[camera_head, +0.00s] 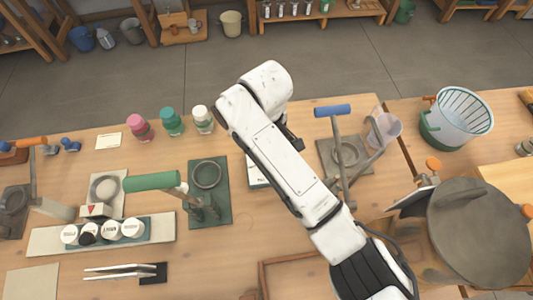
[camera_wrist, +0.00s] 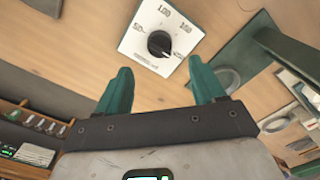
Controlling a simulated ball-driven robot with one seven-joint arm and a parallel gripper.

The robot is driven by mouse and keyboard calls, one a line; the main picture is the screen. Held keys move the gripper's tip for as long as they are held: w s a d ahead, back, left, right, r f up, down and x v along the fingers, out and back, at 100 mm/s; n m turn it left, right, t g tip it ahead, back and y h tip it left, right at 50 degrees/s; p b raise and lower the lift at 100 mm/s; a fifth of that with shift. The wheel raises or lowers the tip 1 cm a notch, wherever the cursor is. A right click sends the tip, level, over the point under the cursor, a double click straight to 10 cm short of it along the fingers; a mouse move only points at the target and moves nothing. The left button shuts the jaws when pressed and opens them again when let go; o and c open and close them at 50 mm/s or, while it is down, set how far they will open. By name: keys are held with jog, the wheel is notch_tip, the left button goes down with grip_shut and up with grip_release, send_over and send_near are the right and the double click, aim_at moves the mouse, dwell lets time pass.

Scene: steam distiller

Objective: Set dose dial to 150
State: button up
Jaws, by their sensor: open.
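The dose dial is a black round knob (camera_wrist: 159,44) on a white square plate (camera_wrist: 140,52), seen in the wrist view. The plate is marked 50 at left, 100 at top and 150 at right. I cannot clearly tell which mark the knob points at. My gripper (camera_wrist: 161,66) is open, its two teal fingers spread wide below the knob in the picture, with nothing between them. The fingers look apart from the dial. In the head view, only an edge of a white plate (camera_head: 257,171) shows beside my arm; my arm hides the rest and the gripper.
A green lever press (camera_head: 222,205) stands left of the dial and a grey press (camera_head: 357,160) with a blue handle stands right. Pink, teal and white-capped jars (camera_head: 172,122) stand behind. A large grey lid (camera_head: 480,240) is at right. Bare wood surrounds the dial plate.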

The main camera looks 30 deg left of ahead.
notch_tip(320, 180, down, 8)
jog(key=shift+f, duration=0.1)
jog(key=shift+c, duration=0.4)
jog(key=c, duration=1)
jog(key=shift+n, duration=0.4)
jog(key=n, duration=0.5)
jog(key=shift+n, duration=0.3)
jog(key=n, duration=0.5)
jog(key=shift+w, duration=0.1)
jog(key=shift+n, duration=0.3)
